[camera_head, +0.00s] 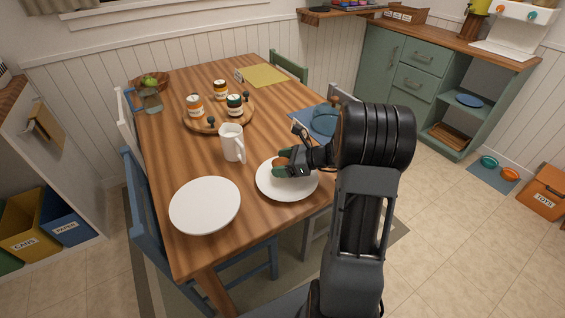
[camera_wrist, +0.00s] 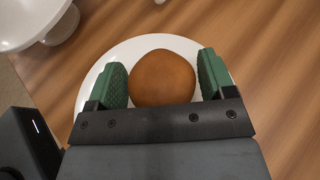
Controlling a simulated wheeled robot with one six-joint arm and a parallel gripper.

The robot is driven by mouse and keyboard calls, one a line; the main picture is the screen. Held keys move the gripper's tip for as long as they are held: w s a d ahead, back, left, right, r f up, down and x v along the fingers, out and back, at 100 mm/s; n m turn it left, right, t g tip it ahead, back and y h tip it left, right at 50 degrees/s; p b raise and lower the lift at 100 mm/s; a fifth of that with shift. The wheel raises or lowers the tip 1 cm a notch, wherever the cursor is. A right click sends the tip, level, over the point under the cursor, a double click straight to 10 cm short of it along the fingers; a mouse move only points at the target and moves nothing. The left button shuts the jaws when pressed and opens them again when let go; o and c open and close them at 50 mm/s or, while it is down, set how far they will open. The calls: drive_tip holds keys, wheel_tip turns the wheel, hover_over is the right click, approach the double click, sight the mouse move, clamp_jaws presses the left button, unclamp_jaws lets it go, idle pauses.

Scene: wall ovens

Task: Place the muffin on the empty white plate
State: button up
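The brown round-topped muffin (camera_wrist: 162,78) sits over a white plate (camera_head: 292,195) near the table's right front edge; this plate also shows beneath it in the wrist view (camera_wrist: 150,42). My gripper (camera_head: 285,163) is low over that plate, with its green fingers (camera_wrist: 165,78) on either side of the muffin. Whether both fingers press on it is unclear. In the head view the muffin (camera_head: 281,162) is mostly hidden by the fingers. The empty white plate (camera_head: 205,205) lies to the left, at the table's front left, with nothing on it.
A white mug (camera_head: 231,144) stands behind and between the plates. A round wooden tray (camera_head: 218,123) with several jars is farther back. A glass pitcher (camera_head: 151,101) stands at the back left. Chairs surround the table. Bare tabletop (camera_head: 252,205) separates the plates.

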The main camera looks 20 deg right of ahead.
drive_tip(key=shift+o, duration=1.3)
drive_tip(key=shift+r, duration=0.1)
